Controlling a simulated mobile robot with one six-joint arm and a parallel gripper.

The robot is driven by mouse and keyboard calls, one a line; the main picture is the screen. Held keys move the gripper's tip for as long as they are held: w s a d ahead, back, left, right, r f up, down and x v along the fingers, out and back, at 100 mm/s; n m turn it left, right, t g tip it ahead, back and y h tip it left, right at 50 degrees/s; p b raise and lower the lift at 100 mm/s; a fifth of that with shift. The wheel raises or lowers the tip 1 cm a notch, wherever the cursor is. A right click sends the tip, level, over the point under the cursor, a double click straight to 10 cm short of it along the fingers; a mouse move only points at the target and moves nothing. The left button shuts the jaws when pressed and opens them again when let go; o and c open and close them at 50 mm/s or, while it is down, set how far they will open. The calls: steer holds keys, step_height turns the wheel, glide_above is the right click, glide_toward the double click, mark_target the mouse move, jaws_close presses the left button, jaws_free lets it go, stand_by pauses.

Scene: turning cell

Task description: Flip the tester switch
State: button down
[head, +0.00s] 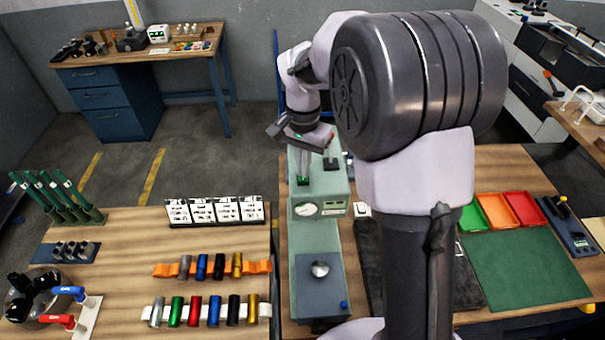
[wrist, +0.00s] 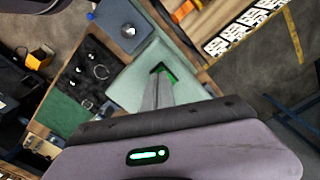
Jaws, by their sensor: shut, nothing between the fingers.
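The tester (head: 336,208) is a pale green machine with a round dial on its front, standing on the workbench. A small dark switch with a green-lit face (head: 303,181) sits on its upper surface; in the wrist view the green-lit switch (wrist: 164,69) shows just beyond my fingertips. My gripper (head: 304,172) points down right over this switch, its fingers shut and empty. The fingers (wrist: 158,82) partly cover the switch in the wrist view, so I cannot tell whether they touch it. A second dark post (head: 332,162) stands to the right on the tester.
Racks of coloured cylinders (head: 203,311) and white cards (head: 214,211) stand on the left. Coloured trays (head: 496,211) and a green mat (head: 525,268) lie on the right.

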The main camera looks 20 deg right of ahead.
steer(key=shift+f+b, duration=0.8)
steer(key=shift+f, duration=0.15)
stand_by(0.8)
steer(key=shift+r, duration=0.15)
step_height(320, 180, up, 7)
steer(key=p, duration=0.6)
